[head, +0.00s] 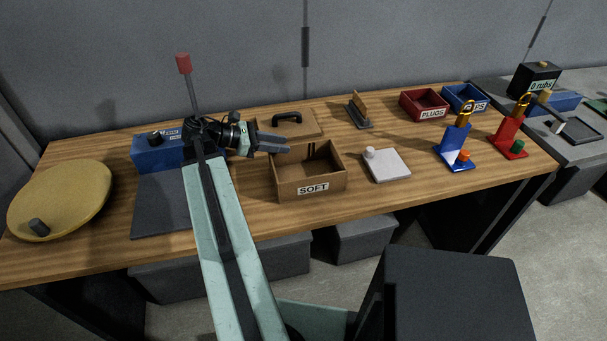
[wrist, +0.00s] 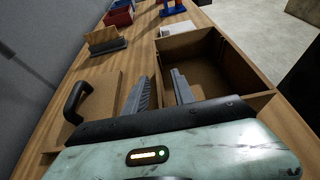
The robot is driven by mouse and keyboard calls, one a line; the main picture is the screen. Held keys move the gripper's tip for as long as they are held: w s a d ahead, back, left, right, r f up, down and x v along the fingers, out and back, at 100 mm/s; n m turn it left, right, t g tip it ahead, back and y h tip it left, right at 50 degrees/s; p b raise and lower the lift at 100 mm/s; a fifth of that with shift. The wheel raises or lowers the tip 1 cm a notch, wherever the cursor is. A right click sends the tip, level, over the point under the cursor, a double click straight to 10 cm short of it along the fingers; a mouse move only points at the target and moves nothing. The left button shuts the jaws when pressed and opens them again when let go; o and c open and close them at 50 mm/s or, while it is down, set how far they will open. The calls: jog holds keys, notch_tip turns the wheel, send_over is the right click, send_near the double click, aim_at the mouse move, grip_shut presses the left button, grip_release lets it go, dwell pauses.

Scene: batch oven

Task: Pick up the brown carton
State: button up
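A brown open-topped carton (head: 312,186) labelled SOFT stands upright on the wooden table, near its middle. It shows on the right of the wrist view (wrist: 253,67), and its inside looks empty apart from dark slots on the back wall. My gripper (head: 287,144) is above the carton's back left corner, pointing right. I cannot tell whether a finger touches the carton.
A brown lid-like board with a black handle (head: 287,119) lies behind the carton. A white block (head: 388,166) is close on its right. A brown piece in a grey stand (head: 359,110), red bin (head: 424,104) and blue padlock stand (head: 456,145) stand further right.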

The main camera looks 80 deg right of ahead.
aim_at(295, 145)
jog(key=x, duration=0.2)
jog(key=b+x, duration=0.2)
jog(key=x, duration=0.1)
jog(key=shift+s+d+f, duration=0.1)
jog(key=shift+d+f, duration=0.1)
jog(key=shift+d, duration=0.15)
jog(key=shift+r, duration=0.1)
grip_shut()
dwell(1.0)
